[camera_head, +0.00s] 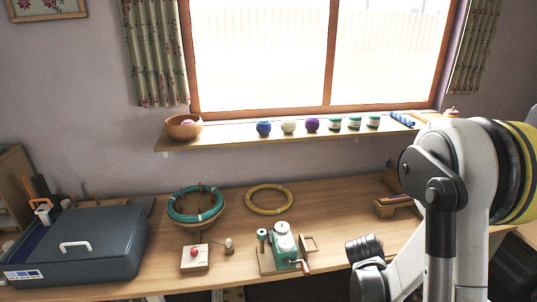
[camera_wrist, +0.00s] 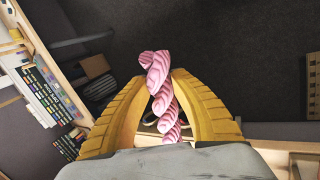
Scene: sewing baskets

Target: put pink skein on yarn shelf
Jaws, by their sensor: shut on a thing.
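The pink skein (camera_wrist: 157,66) is a twisted pink hank in the wrist view. My gripper (camera_wrist: 163,88) has its two yellow ribbed fingers closed on it, one on each side. The skein's top end sticks out past the fingertips and its lower part runs down between the fingers. Neither the skein nor the gripper's fingers can be made out in the head view, where my arm fills the right side. A long wooden shelf (camera_head: 228,137) under the window holds balls of yarn and jars; I cannot tell whether it is the yarn shelf.
A wooden bowl (camera_head: 183,133) stands on that shelf's left end. The table (camera_head: 338,205) below carries a grey-blue case (camera_head: 105,262), a teal ring on a basket (camera_head: 196,208), a yellow ring (camera_head: 269,199) and a green hand-cranked device (camera_head: 284,250). A low bookcase is at the wrist view's left.

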